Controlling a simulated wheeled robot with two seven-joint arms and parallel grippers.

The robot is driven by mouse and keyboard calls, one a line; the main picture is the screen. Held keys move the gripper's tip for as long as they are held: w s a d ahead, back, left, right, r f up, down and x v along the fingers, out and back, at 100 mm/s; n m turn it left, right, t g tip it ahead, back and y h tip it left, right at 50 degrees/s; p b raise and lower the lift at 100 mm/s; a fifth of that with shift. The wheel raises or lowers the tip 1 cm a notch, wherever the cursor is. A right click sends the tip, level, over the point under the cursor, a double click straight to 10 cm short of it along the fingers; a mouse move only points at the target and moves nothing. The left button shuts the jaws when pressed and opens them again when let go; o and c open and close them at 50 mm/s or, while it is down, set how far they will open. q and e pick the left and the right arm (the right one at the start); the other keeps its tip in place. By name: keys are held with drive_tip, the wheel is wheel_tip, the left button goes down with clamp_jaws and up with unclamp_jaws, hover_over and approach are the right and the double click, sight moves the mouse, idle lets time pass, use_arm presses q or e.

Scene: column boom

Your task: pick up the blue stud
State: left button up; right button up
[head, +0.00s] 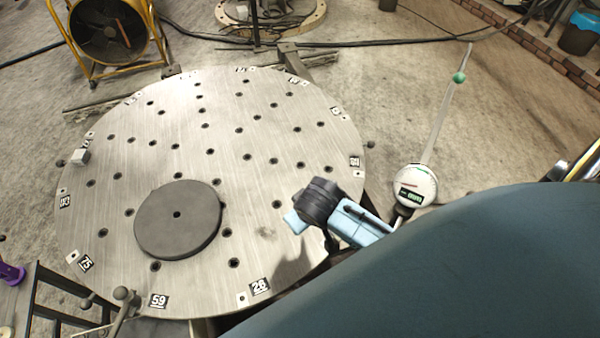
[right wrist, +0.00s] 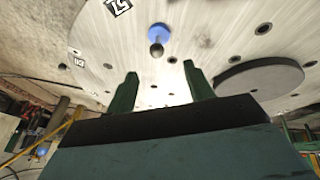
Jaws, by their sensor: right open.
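The blue stud (right wrist: 159,34) shows in the right wrist view as a round blue piece with a grey ball-shaped knob. It is at the pale round plate, near a black-and-white number label. I cannot make it out surely in the head view. My right gripper (right wrist: 160,69) is open, its two green fingers apart with nothing between them. In the picture the stud lies just above the gap between the fingertips, apart from them. The head view does not show this gripper. My left gripper is in neither view.
The round metal plate (head: 188,130) has many holes and carries a dark grey disc (head: 178,218). A light blue and black device (head: 350,222) overlaps its right edge. A white round gauge (head: 413,184) with a rod stands beside it. A yellow fan (head: 108,32) stands behind.

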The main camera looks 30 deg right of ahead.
drive_tip(key=shift+w+d+r+b+x, duration=0.15)
drive_tip(key=shift+b+x, duration=0.3)
drive_tip(key=shift+x, duration=1.7)
drive_tip(key=shift+w+d+b+x, duration=0.15)
drive_tip(key=shift+b+x, duration=0.25)
drive_tip(key=shift+x, duration=1.8)
drive_tip(key=shift+w+d+r+b+x, duration=0.15)
drive_tip(key=shift+b+x, duration=0.3)
drive_tip(key=shift+x, duration=1.7)
drive_tip(key=shift+c, duration=0.2)
drive_tip(key=c, duration=1)
wheel_tip(320, 180, up, 10)
drive_tip(key=shift+r+p, duration=0.1)
drive_tip(key=shift+p, duration=0.85)
